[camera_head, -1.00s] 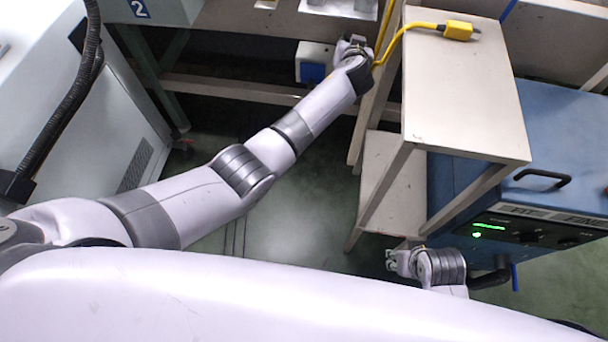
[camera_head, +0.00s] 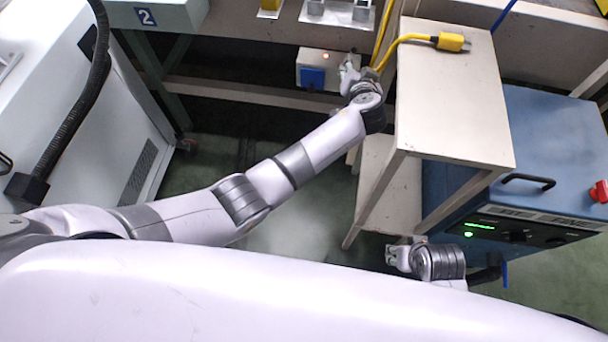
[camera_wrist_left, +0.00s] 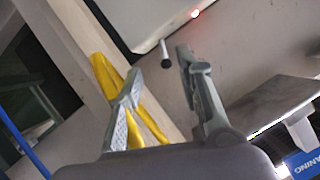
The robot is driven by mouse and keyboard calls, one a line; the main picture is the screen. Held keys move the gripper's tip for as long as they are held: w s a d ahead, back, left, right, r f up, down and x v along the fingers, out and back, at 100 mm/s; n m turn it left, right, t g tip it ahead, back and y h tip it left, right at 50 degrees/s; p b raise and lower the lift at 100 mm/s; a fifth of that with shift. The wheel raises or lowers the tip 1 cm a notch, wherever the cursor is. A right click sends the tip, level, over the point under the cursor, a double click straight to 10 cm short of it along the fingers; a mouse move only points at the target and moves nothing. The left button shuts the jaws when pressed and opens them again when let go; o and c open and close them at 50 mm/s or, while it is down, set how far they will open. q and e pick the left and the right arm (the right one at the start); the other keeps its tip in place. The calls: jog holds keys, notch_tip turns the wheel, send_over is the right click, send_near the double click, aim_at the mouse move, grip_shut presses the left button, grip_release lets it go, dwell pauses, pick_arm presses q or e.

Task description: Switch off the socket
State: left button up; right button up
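The socket box (camera_head: 311,60) is pale, with a blue cover, and is fixed to the bench side below the bench top. A small lit light glows on it. In the left wrist view the box (camera_wrist_left: 150,12) shows a red light (camera_wrist_left: 194,14) and a short lever (camera_wrist_left: 165,50) sticking out. My left gripper (camera_head: 349,68) is at the right end of the box. In its wrist view the fingers (camera_wrist_left: 160,66) are spread and empty, with the lever beyond the gap between the tips, apparently untouched. My right gripper (camera_head: 389,257) appears open and empty, low beside the blue machine.
Yellow cables (camera_head: 384,38) hang just right of the left gripper. A yellow plug (camera_head: 450,42) lies on the pale stand (camera_head: 455,100). A blue machine (camera_head: 550,140) stands at right, and a grey cabinet (camera_head: 75,130) at left.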

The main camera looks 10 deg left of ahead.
pick_arm(q)
jog(key=s+a+f+g+p, duration=0.3)
jog(key=s+a+f, duration=0.1)
jog(key=s+f, duration=0.6)
jog(key=s+a+f+m+g+h+p, duration=0.1)
jog(key=s+a+f+g+p, duration=0.3)
jog(key=s+f, duration=0.7)
jog(key=shift+a+f+h, duration=0.3)
jog(key=shift+a+f, duration=0.4)
jog(key=shift+f, duration=0.9)
